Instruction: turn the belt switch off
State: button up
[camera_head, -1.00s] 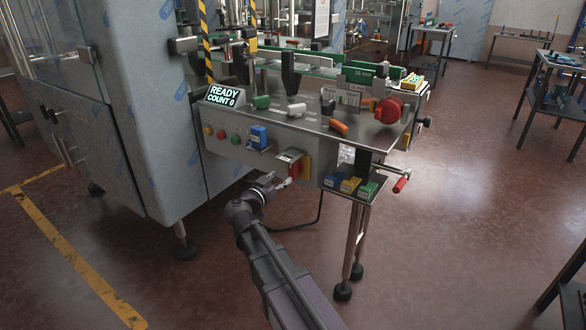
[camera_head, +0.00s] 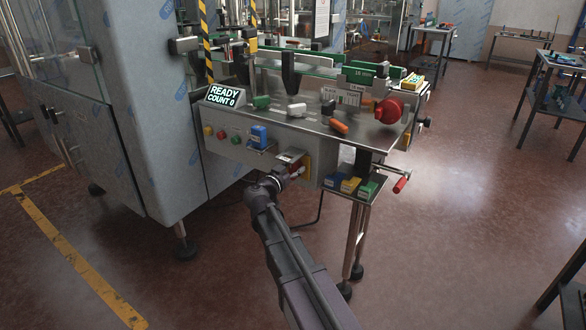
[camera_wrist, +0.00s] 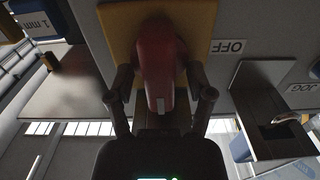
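The belt switch is a red handle (camera_wrist: 157,65) on a yellow plate (camera_wrist: 108,28), with an OFF label (camera_wrist: 229,47) right of it in the wrist view. In the head view the yellow plate (camera_head: 307,166) is on the machine's front panel, and my gripper covers part of the switch. My gripper (camera_wrist: 160,85) has one finger on each side of the red handle. The fingers look spread, with narrow gaps to the handle. In the head view my gripper (camera_head: 286,178) is right at the switch.
A blue box-like part (camera_head: 258,136) and several push buttons sit left of the switch. A small shelf (camera_head: 372,197) with blue, yellow and green blocks juts out at right, beside a red-handled crank (camera_head: 401,184). A JOG-labelled part (camera_wrist: 262,100) is close by in the wrist view.

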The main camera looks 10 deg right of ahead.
grip_shut()
jog(key=shift+n, duration=0.4)
jog(key=n, duration=0.4)
jog(key=shift+w+a, duration=0.1)
jog(key=shift+w, duration=0.05)
jog(key=n, duration=0.4)
jog(key=shift+w+a+f+n, duration=0.1)
jog(key=shift+n, duration=0.2)
jog(key=n, duration=0.4)
jog(key=shift+f+n, duration=0.1)
jog(key=shift+n, duration=0.2)
jog(key=shift+f+n+b, duration=0.1)
jog(key=shift+n+b, duration=0.25)
jog(key=shift+n, duration=1.65)
